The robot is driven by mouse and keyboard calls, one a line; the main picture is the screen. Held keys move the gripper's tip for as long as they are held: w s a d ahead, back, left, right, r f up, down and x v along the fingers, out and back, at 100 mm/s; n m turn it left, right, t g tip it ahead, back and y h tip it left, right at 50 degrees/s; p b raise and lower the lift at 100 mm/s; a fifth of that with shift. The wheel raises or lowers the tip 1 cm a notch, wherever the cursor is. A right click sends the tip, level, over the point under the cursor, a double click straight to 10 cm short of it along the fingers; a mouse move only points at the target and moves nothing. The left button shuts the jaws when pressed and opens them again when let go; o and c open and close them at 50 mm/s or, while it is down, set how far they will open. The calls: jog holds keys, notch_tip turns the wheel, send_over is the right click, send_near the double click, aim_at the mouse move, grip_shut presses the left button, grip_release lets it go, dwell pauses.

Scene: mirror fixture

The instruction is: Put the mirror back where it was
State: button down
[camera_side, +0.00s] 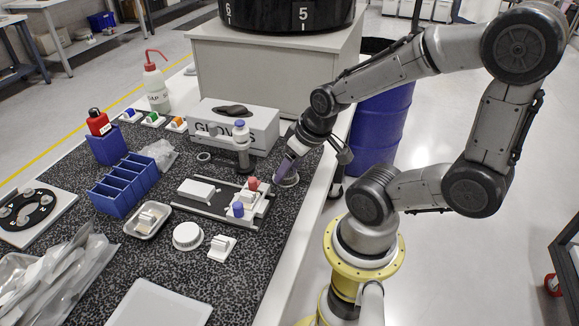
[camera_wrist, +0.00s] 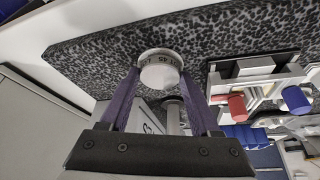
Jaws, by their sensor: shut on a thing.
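My gripper (camera_side: 283,171) points down at the right edge of the speckled bench; its purple fingers also show in the wrist view (camera_wrist: 159,78). They are shut on a pale round piece (camera_wrist: 159,76), which looks like the mirror; the side view hardly shows it. Just beyond it is a shallow round dish with lettering on its wall (camera_wrist: 153,54), on the bench in the side view (camera_side: 289,181). I cannot tell whether the piece touches the dish. The fixture (camera_side: 221,205), with a red knob (camera_side: 253,184) and a blue knob (camera_side: 238,209), stands left of my gripper.
A white knurled disc (camera_side: 187,236), a small white block (camera_side: 221,248) and a metal tray (camera_side: 137,232) lie in front. A blue bin (camera_side: 124,187) stands left.

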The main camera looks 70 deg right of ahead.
jog(key=shift+f, duration=0.15)
jog(key=shift+c, duration=0.5)
grip_release()
jog(key=shift+r, duration=0.35)
jog(key=v, duration=1.2)
jog(key=w+a+r+n+t+y, duration=0.1)
jog(key=a+n, duration=0.2)
jog(key=a, duration=0.3)
jog(key=shift+w+a+n+y, duration=0.25)
jog(key=shift+w+n+y, duration=0.05)
jog(key=shift+n, duration=0.1)
jog(key=shift+r, duration=0.2)
